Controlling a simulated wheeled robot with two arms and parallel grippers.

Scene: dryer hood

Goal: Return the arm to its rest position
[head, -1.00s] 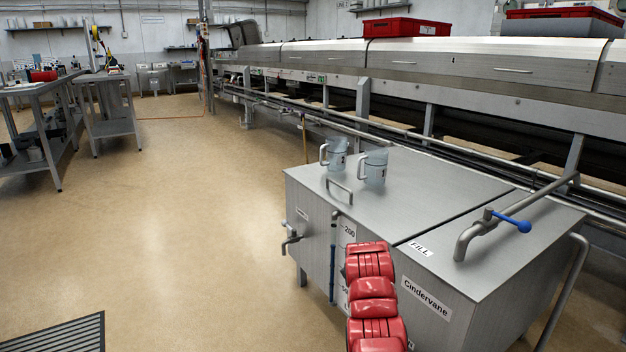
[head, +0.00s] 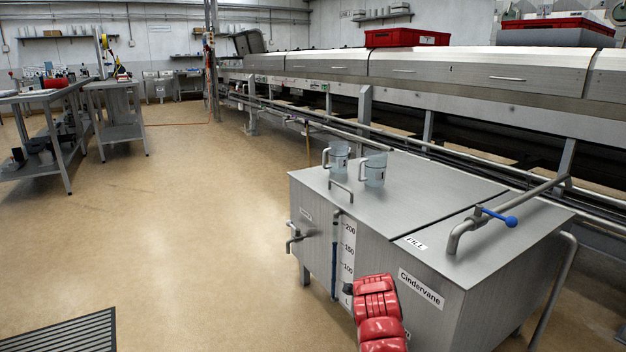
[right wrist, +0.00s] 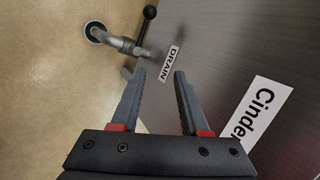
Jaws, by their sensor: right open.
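My right arm shows in the head view as red segments in front of the steel tank (head: 440,285) labelled Cindervane. It hangs low before the tank's front face, and its gripper is mostly hidden there. In the right wrist view my right gripper (right wrist: 160,75) is open, with nothing between its two grey fingers. Its fingers point toward the tank's front face (right wrist: 220,60), near the DRAIN label (right wrist: 169,64). A drain valve with a black handle (right wrist: 145,22) lies beyond the fingertips. I cannot tell the exact gap. My left gripper is not in view.
Two clear jugs (head: 374,170) stand on the tank lid. A bent pipe with a blue-handled valve (head: 497,217) rises at the lid's right. A long steel machine (head: 420,70) runs behind. Open floor (head: 200,220) lies left, with a floor grate (head: 65,335) at bottom left.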

